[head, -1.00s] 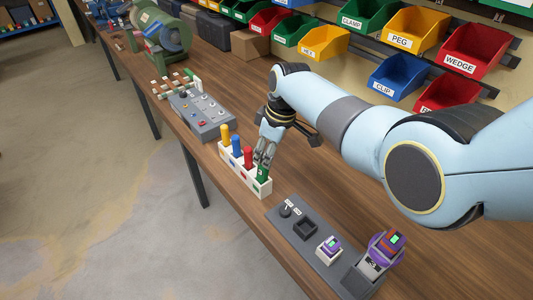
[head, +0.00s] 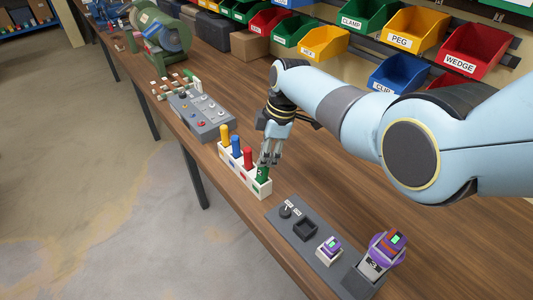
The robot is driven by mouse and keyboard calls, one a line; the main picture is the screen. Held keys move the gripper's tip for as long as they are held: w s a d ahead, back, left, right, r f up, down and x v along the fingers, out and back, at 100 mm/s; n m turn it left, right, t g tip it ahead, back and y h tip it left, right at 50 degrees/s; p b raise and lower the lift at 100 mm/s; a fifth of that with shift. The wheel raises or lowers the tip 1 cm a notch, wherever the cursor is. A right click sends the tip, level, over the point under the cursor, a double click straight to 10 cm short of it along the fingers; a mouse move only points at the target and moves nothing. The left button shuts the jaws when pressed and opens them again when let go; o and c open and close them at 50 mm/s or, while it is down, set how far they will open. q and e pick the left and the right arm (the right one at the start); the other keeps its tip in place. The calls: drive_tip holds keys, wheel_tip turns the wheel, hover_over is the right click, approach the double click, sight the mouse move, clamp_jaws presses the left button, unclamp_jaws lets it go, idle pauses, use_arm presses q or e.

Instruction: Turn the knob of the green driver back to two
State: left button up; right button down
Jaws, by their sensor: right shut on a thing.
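The green driver (head: 262,175) stands at the right end of a white rack (head: 231,174), its lower part in the rack. My right gripper (head: 268,159) comes down from above and is shut on the top of the green driver. The fingers hide part of the driver's knob, and the number it is set to is too small to read. The red (head: 247,158), blue (head: 235,146) and yellow (head: 224,135) drivers stand in a row to its left in the same rack. My left gripper is not in view.
A grey panel (head: 305,247) with a small knob, a square recess and purple-topped parts lies to the front right. A grey control box (head: 207,122) stands behind the rack. Labelled bins line the back. Bare wood lies right of the rack.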

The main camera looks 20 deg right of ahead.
idle(0.3)
drive_tip(key=c, duration=1.2)
unclamp_jaws()
drive_tip(key=shift+r, duration=0.15)
drive_tip(key=v, duration=1.1)
drive_tip(key=shift+d+r, duration=0.1)
drive_tip(key=shift+r, duration=0.3)
drive_tip(key=shift+f, duration=0.1)
